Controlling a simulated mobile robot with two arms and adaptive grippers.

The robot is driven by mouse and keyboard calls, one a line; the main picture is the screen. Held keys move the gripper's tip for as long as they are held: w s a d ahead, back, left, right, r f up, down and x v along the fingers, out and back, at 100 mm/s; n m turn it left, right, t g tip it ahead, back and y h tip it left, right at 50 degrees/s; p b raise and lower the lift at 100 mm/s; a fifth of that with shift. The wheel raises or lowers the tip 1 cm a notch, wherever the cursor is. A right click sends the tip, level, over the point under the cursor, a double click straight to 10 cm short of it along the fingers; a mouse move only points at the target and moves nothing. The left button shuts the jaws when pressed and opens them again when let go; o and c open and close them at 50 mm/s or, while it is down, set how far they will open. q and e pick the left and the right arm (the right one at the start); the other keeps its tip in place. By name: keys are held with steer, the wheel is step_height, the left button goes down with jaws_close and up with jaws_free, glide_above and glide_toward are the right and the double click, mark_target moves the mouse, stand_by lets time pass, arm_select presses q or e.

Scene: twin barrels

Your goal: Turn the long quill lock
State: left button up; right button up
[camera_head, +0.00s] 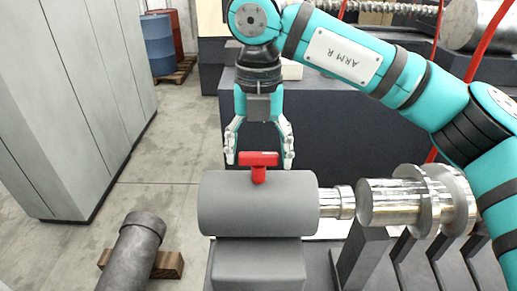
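The lock looks like a red T-shaped handle (258,160) standing up from the top of a grey cylinder (258,205). Its crossbar lies left to right in the picture. My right gripper (259,163) points down over it with its fingers spread, one on each side of the crossbar. A gap shows between the crossbar and each fingertip, so the gripper looks empty. A shiny metal shaft (340,202) runs out of the cylinder's right end. My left gripper is not in view.
Polished stepped metal parts (410,203) rest on dark supports at the right. A dark pipe (135,250) lies on a wooden block at the lower left. A grey cabinet (75,95) stands at the left. Blue (158,44) and red barrels stand behind on a pallet.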

steer(key=c, duration=0.7)
steer(key=shift+c, duration=0.2)
steer(key=shift+n, duration=0.4)
steer(key=shift+f+n+b, duration=0.1)
steer(key=shift+n+b, duration=0.7)
steer(key=shift+n, duration=0.2)
steer(key=n+b, duration=0.1)
steer(key=n, duration=0.2)
steer(key=shift+n, duration=0.4)
steer(key=n, duration=1.1)
steer(key=shift+n, duration=0.3)
